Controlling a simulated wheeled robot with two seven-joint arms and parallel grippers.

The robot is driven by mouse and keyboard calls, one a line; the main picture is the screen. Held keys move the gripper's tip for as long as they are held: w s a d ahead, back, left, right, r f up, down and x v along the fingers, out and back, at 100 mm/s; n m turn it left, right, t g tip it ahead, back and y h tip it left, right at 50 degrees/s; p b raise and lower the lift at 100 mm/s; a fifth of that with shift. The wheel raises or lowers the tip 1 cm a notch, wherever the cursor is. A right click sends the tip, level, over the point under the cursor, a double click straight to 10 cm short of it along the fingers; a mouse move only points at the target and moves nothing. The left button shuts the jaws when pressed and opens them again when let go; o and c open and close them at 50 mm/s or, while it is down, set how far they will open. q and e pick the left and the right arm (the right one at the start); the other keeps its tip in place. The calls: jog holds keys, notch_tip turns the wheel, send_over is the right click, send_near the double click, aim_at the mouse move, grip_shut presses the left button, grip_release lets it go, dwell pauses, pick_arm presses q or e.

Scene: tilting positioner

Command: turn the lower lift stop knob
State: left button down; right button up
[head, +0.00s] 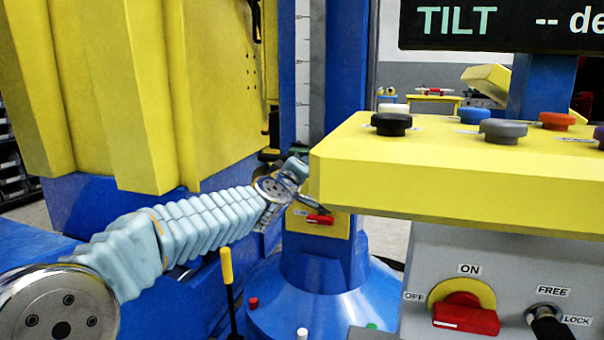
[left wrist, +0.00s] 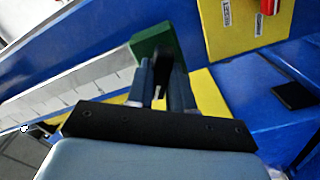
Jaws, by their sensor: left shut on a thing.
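The lower lift stop is a green block (left wrist: 152,45) at the scale strip in the left wrist view. In the head view only a small green part (head: 297,150) shows beside the blue column. My left gripper (left wrist: 162,85) has its two fingers on either side of a dark knob (left wrist: 160,72) at the green block, shut on it. In the head view my left gripper (head: 296,166) is small and far off by the column, and the knob is hidden there. My right gripper is in neither view.
A yellow console (head: 440,185) with several coloured buttons juts out close to the right of my left gripper. A red handle (head: 320,219) sits on a yellow plate below it. A large yellow block (head: 130,90) stands left. A yellow-topped lever (head: 226,265) stands below my arm.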

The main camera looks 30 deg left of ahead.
pick_arm(q)
jog(key=n+b, duration=0.1)
jog(key=n, duration=0.5)
jog(key=shift+f, duration=0.1)
jog(key=shift+n, duration=0.3)
dwell(0.3)
jog(key=c, duration=1)
grip_release()
jog(key=v, duration=1.3)
jog(key=shift+s+p, duration=0.3)
jog(key=shift+s, duration=0.1)
